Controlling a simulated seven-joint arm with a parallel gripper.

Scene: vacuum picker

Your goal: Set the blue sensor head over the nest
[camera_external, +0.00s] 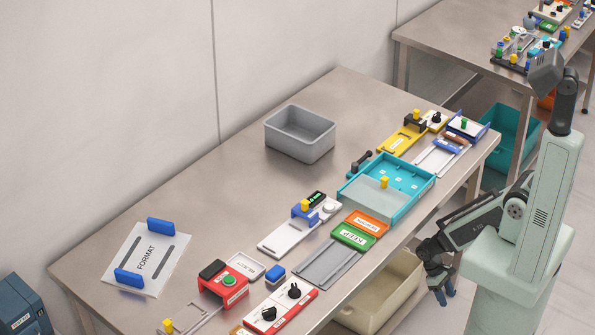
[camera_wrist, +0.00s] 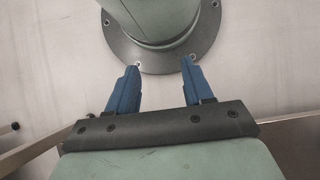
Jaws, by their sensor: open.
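The blue sensor head (camera_external: 304,213) with a yellow knob on top sits on a long white plate (camera_external: 279,240) in the middle of the table. A small black display with green digits stands just behind it. A round pale piece (camera_external: 331,206) is at the plate's right end; I cannot tell whether it is the nest. My gripper (camera_external: 446,289) hangs low beside the table's front edge, well to the right of the sensor head and apart from everything. In the wrist view its two blue fingers (camera_wrist: 157,88) are spread with nothing between them. The sensor head is not in that view.
Around the plate are a teal tray (camera_external: 428,185), a green and orange block (camera_external: 352,237), a grey slotted plate (camera_external: 322,266), and a red box (camera_external: 222,284). A grey bin (camera_external: 300,148) stands behind.

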